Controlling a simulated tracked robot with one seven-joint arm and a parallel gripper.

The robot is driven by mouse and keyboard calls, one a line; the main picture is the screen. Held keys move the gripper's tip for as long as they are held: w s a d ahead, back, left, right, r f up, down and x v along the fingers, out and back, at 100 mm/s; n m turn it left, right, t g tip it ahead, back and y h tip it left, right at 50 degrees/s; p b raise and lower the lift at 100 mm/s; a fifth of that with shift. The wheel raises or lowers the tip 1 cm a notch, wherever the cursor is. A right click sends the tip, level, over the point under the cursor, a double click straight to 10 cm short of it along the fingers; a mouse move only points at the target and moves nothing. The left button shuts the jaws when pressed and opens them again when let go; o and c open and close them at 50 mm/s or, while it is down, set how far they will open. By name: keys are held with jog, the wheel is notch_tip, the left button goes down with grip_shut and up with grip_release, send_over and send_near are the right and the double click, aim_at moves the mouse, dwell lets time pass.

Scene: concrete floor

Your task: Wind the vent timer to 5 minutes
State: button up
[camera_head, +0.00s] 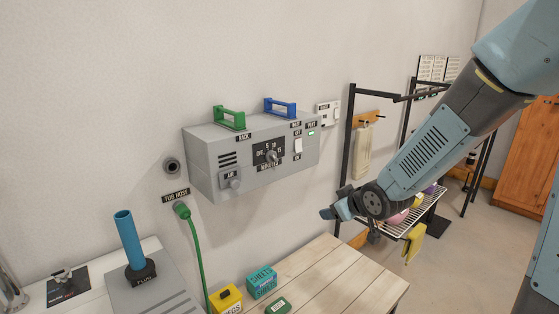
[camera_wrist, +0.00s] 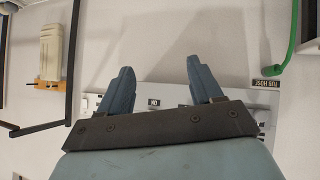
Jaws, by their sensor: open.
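The vent timer (camera_head: 271,157) is a small grey knob on a black dial plate, marked with minute numbers and the word MINUTES. It sits on the front of a grey wall box (camera_head: 205,172). The knob's exact pointing is too small to tell. My gripper (camera_head: 343,217) is open and empty, to the right of the box and lower in the head view, apart from it. In the wrist view my two blue fingers (camera_wrist: 160,68) are spread. The box (camera_wrist: 150,89) shows there only in part behind them; the timer is hidden.
A wooden table (camera_head: 330,275) with small boxes lies below. A black rack (camera_head: 348,150) stands right.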

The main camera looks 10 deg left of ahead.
jog(key=a+r+t+y, duration=0.1)
jog(key=a+r+y, duration=0.1)
jog(key=a+y, duration=0.25)
jog(key=t+y, duration=0.2)
jog(key=y, duration=0.2)
send_near(276, 158)
jog(key=shift+n, duration=0.4)
jog(key=x, duration=0.9)
jog(key=c, duration=1)
jog(key=shift+c, duration=0.2)
jog(key=o, duration=1)
jog(key=shift+o, duration=0.2)
jog(key=v, duration=1.3)
jog(key=shift+s+d, duration=0.3)
